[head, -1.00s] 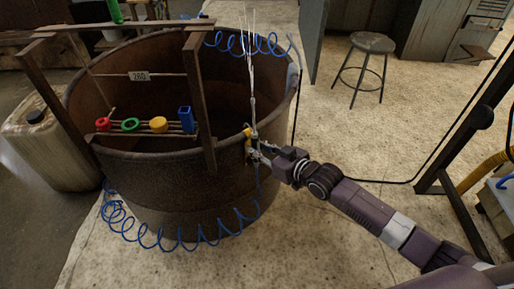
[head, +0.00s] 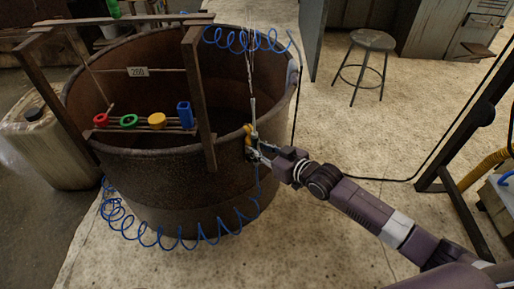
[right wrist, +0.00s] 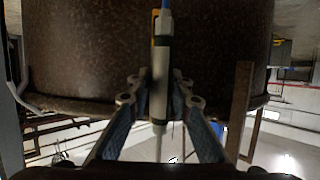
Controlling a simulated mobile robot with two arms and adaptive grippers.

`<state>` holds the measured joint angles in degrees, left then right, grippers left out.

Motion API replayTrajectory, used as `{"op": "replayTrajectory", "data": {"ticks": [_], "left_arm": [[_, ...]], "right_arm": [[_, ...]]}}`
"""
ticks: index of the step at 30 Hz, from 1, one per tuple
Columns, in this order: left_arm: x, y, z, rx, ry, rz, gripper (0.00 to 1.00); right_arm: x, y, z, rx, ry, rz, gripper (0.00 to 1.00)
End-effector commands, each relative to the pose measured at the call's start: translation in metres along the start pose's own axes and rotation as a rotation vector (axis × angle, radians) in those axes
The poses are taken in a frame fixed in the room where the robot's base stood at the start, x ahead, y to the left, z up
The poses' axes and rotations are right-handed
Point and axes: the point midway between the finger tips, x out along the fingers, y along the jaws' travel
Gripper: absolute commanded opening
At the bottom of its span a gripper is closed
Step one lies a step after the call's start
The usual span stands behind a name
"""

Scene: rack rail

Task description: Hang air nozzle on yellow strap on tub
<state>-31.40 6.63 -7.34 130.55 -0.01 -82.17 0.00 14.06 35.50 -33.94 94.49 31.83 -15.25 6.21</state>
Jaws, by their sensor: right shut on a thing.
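The large rusty tub (head: 150,185) stands on the floor left of centre; its wall also shows in the right wrist view (right wrist: 90,55). The yellow strap (head: 248,138) hangs at the tub's right side near the rim. My right gripper (head: 256,152) is at that side, right by the strap. It is shut on the air nozzle (head: 253,118), a slim upright grey tool. In the right wrist view the nozzle (right wrist: 160,75) stands between the fingers (right wrist: 158,98), with a blue hose end and some yellow at its top. Whether nozzle and strap touch is unclear. My left gripper is not in view.
A blue coiled hose (head: 180,242) loops around the tub's front and another length (head: 245,42) shows at the back rim. A wooden frame (head: 200,100) with coloured shapes crosses the tub. A stool (head: 371,42) stands on clear floor at right.

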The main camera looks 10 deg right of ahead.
Motion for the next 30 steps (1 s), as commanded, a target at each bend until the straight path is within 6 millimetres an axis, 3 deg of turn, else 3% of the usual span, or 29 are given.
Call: {"op": "replayTrajectory", "data": {"ticks": [11,12,17,26,30], "left_arm": [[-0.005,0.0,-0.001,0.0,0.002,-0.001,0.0],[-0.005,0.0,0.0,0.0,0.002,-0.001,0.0],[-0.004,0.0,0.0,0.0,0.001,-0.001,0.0],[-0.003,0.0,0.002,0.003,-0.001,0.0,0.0],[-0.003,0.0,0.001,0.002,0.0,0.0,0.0]], "right_arm": [[0.0,0.0,0.0,0.0,0.003,0.0,0.0],[0.0,0.0,0.0,0.0,0.003,0.0,0.24],[0.0,0.0,0.0,0.0,0.002,0.0,0.4],[-0.001,0.0,0.002,0.0,-0.002,0.0,0.4],[-0.012,0.001,0.003,0.0,-0.002,0.0,0.4]]}}
